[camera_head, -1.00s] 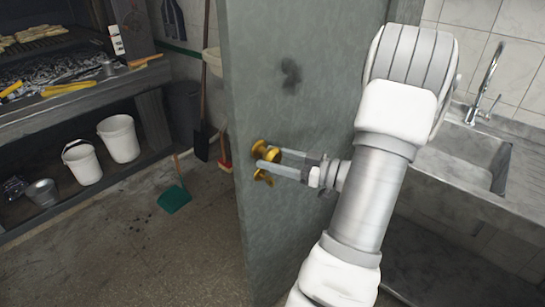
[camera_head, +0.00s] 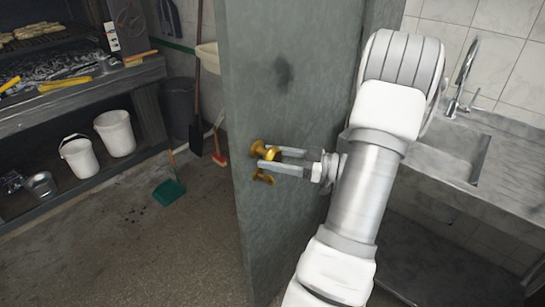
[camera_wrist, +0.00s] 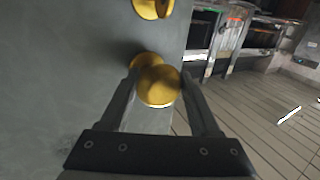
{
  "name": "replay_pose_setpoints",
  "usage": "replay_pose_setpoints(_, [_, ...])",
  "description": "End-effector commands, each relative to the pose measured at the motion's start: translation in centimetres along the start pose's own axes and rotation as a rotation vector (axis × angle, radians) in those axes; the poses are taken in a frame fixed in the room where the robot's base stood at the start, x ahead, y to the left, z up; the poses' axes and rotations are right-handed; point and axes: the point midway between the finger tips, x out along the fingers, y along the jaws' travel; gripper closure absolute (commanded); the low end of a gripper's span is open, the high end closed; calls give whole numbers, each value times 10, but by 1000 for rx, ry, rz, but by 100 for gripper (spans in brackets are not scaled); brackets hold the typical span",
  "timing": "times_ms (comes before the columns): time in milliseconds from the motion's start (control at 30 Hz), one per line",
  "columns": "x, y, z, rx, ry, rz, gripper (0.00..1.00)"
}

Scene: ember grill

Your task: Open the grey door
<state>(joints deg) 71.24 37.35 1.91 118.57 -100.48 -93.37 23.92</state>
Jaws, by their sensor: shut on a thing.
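The grey door (camera_head: 290,85) stands ajar in the middle of the head view, with its free edge towards the left and open floor showing past it. A round brass knob (camera_wrist: 159,85) sits near that edge. My gripper (camera_head: 263,159) has one finger on each side of the knob and is shut on it. The knob shows between the fingers in the wrist view, with the door face at left. A second brass fitting (camera_wrist: 152,8) is on the door close to the knob; it also shows just below the knob in the head view (camera_head: 263,177).
At left is a grill counter (camera_head: 75,108) with white buckets (camera_head: 115,133) on its lower shelf. A green dustpan (camera_head: 169,191) and a broom lie beyond the door. A stone sink counter (camera_head: 500,165) stands at right.

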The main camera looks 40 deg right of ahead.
Motion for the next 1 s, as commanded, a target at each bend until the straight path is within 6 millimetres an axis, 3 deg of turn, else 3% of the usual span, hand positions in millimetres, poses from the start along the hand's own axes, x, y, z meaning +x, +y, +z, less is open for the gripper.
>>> replay_pose_setpoints(600, [-2,2,-1,-3,1,0,100])
replay_pose_setpoints(633, [-2,2,-1,-3,1,0,35])
replay_pose_setpoints(767, [-1,2,-1,-2,1,-2,12])
replay_pose_setpoints(1000, [-1,1,0,-1,1,-5,10])
